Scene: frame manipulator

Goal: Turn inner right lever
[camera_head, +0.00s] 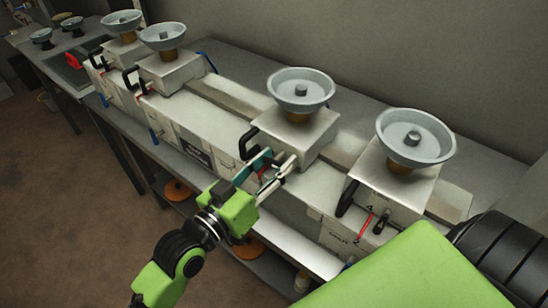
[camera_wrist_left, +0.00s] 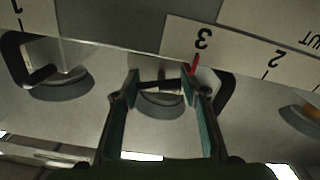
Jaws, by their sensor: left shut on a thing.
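My left gripper (camera_head: 277,163) reaches the front of the second station from the right on the pale bench unit. A red pointer (camera_wrist_left: 194,64) stands beside the right fingertip, below a plate (camera_wrist_left: 205,42) marked 3 and 2. In the head view the fingers largely hide the lever. My right gripper is out of view.
Grey bowls (camera_head: 300,90) stand on the stations. The rightmost station has another black lever (camera_head: 382,222) and a red pointer (camera_head: 366,226). Black loop handles (camera_head: 248,145) stick out in front. A lower shelf (camera_head: 220,232) runs underneath. The floor (camera_head: 70,200) at left is clear.

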